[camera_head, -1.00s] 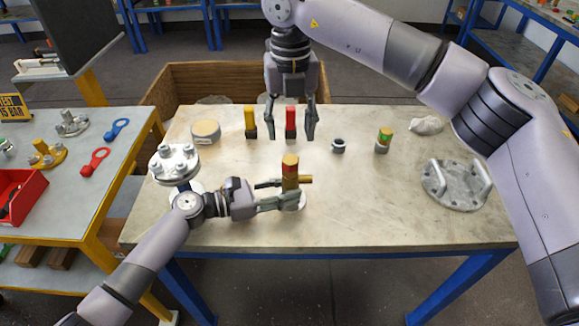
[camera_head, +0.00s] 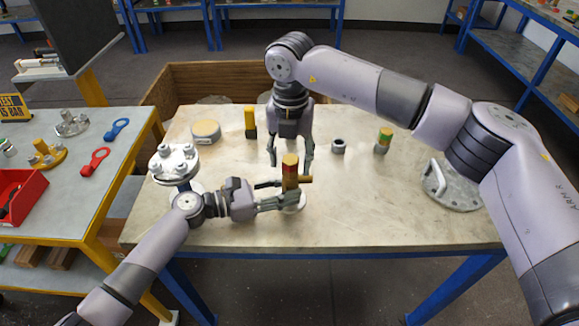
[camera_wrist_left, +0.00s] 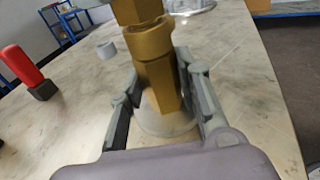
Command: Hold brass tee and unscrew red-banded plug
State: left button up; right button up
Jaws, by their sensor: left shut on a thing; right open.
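The brass tee (camera_head: 290,183) stands upright on a pale round base (camera_head: 299,204) near the table's front middle, its side branch pointing right. The red-banded plug (camera_head: 290,164) is at the tee's top. My left gripper (camera_head: 284,197) is shut around the tee's lower body. The left wrist view shows the brass tee (camera_wrist_left: 158,72) between the fingers, its top cut off by the frame. My right gripper (camera_head: 290,168) is open and points down, its fingers showing on either side of the plug. Whether it is around or behind the plug I cannot tell.
On the table (camera_head: 360,215) stand a yellow block (camera_head: 250,118), a dark-rimmed ring (camera_head: 338,146), a green-banded fitting (camera_head: 384,138) and a round tan disc (camera_head: 206,130). A flanged vessel (camera_head: 174,160) is left. A handled flange (camera_head: 452,192) is right, partly behind my right arm.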

jog(key=shift+f, duration=0.8)
jog(key=shift+c, duration=0.5)
grip_shut()
